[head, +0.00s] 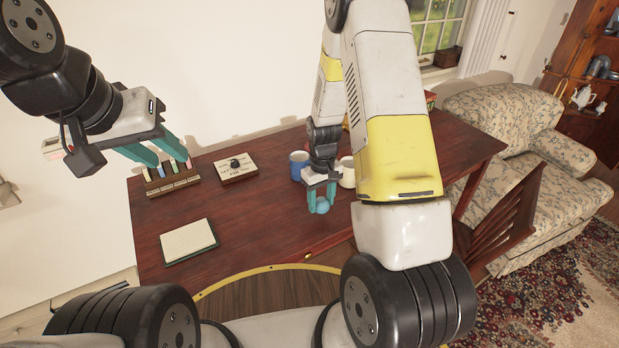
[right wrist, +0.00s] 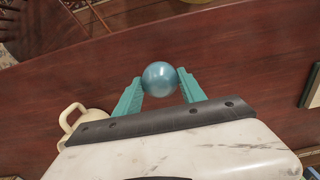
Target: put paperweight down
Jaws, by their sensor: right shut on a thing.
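The paperweight is a blue-teal ball (head: 322,206) between the fingers of my right gripper (head: 321,198), over the dark red wooden desk (head: 260,225). In the right wrist view the ball (right wrist: 160,78) sits between the two teal fingertips of my right gripper (right wrist: 161,82), which is shut on it. I cannot tell whether the ball touches the desk top. My left gripper (head: 167,157) is at the upper left, near the desk's back left corner. Its teal fingers are apart, with nothing seen held.
A blue mug (head: 298,165) and a cream mug (head: 346,172) stand behind my right gripper. A notepad (head: 188,241), a small block calendar (head: 236,169) and a slotted rack (head: 172,183) are on the left. A chair (head: 505,220) stands at the right. The desk's middle is clear.

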